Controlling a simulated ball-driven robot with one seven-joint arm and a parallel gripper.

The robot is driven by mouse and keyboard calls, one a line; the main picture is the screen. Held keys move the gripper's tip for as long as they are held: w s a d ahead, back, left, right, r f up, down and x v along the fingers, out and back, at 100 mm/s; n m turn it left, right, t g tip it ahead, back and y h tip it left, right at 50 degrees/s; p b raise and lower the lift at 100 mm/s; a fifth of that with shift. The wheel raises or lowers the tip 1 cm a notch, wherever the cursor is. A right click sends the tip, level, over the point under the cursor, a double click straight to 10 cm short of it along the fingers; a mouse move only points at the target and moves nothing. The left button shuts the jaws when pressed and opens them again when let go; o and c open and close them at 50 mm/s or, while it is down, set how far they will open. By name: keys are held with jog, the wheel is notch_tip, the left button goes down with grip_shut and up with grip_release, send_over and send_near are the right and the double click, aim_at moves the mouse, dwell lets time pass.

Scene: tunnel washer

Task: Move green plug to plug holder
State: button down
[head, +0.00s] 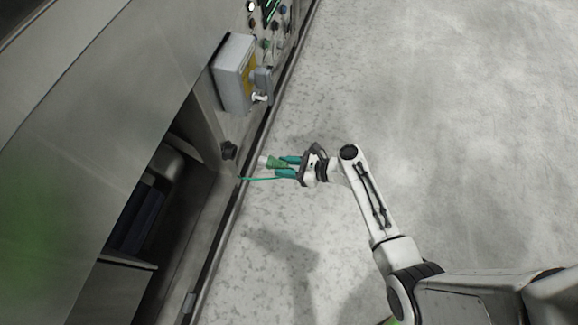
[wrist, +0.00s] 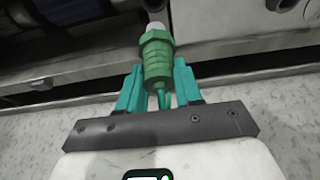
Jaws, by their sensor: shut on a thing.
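The green plug (head: 273,162) has a ribbed green body and a pale white tip. In the head view it sits between the teal fingers of my gripper (head: 287,167), with its tip toward the machine. In the wrist view the plug (wrist: 157,58) stands out beyond the fingers of my gripper (wrist: 158,88), which is shut on it.
The grey washer (head: 75,130) fills the left, with a dark opening (head: 150,205) low in its side. A grey box with a yellow panel (head: 235,73) juts from its face above the gripper. The speckled floor (head: 450,110) to the right is clear.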

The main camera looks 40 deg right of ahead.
aim_at(268, 160)
jog(key=shift+w+a+b, duration=0.4)
jog(key=shift+w+a, duration=0.3)
jog(key=shift+w, duration=0.3)
jog(key=shift+w+a+b, duration=0.45)
jog(key=shift+w+a, duration=0.25)
jog(key=shift+w, duration=0.3)
jog(key=shift+w+a+b, duration=0.4)
jog(key=shift+w+a, duration=0.3)
jog(key=shift+w, duration=0.3)
jog(key=shift+r, duration=0.1)
jog(key=shift+r+p, duration=0.1)
jog(key=shift+p, duration=0.2)
jog(key=shift+w+a, duration=0.15)
jog(key=shift+w, duration=0.05)
jog(key=shift+w+a, duration=0.45)
jog(key=shift+w, duration=0.15)
jog(key=shift+w+a, duration=0.2)
jog(key=shift+w, duration=0.05)
jog(key=c, duration=0.7)
grip_release()
